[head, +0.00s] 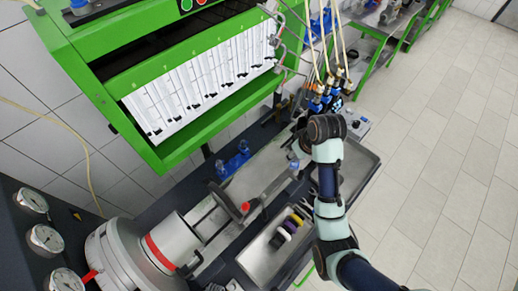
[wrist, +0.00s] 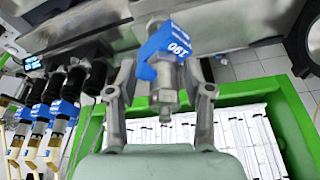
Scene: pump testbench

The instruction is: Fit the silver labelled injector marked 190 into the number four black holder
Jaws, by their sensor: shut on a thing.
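My gripper (wrist: 165,90) is shut on the silver injector (wrist: 167,104) in the wrist view. The injector has a blue label (wrist: 172,47) on which 190 reads upside down. It is held clear between the two fingers. Several black cylindrical holders (wrist: 77,80) stand in a row at the left of the wrist view, with blue-labelled parts below them. I cannot read which holder is number four. In the head view my arm hides most of the gripper, and the blue-and-black injector row (head: 324,98) shows just behind my wrist.
The green cabinet with white measuring tubes (head: 205,85) stands close at the left. A metal tray (head: 272,250) with dark, yellow and purple pieces lies below my arm. Pale hoses (head: 323,40) hang over the injector row. The tiled floor at the right is clear.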

